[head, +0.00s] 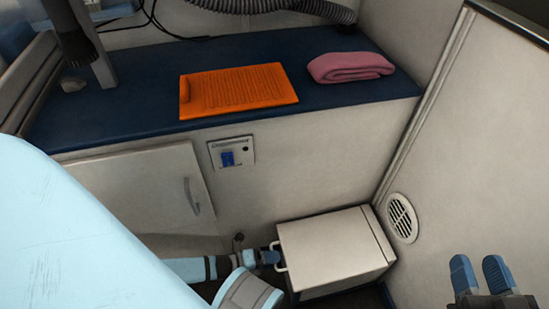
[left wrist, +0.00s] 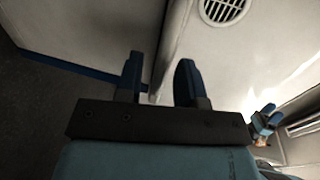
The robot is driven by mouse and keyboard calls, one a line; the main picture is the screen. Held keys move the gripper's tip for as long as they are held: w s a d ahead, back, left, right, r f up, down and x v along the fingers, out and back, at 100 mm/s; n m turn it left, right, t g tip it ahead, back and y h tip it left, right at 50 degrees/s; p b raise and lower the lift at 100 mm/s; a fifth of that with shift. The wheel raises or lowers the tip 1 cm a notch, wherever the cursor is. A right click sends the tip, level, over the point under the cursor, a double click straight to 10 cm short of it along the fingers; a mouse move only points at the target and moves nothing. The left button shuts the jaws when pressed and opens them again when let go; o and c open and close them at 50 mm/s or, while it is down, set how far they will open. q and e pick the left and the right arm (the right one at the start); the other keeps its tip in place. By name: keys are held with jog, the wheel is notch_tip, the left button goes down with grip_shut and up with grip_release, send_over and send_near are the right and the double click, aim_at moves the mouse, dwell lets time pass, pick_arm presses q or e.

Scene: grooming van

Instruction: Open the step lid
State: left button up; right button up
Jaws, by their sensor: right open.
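The step is a white box (head: 335,245) on the floor at the bottom right of the head view, its lid shut. A white looped handle (head: 277,257) is on its left side. My left gripper (head: 270,258) is low beside the box, with its fingertips at this handle. In the left wrist view, its two blue fingers (left wrist: 160,80) stand apart with a clear gap; the contact with the handle cannot be made out there. My right gripper (head: 480,275) is open and empty at the lower right, away from the box, and it also shows in the left wrist view (left wrist: 268,118).
A blue-topped counter (head: 110,110) runs behind, with an orange mat (head: 235,90) and a folded pink towel (head: 350,67) on it. A cabinet door (head: 140,190) is below. The right wall has a round vent (head: 402,218) close to the box.

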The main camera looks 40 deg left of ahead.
pick_arm(q)
jog(key=shift+w+d+f, duration=0.1)
jog(key=shift+w+d, duration=0.25)
jog(key=shift+w, duration=0.05)
grip_shut()
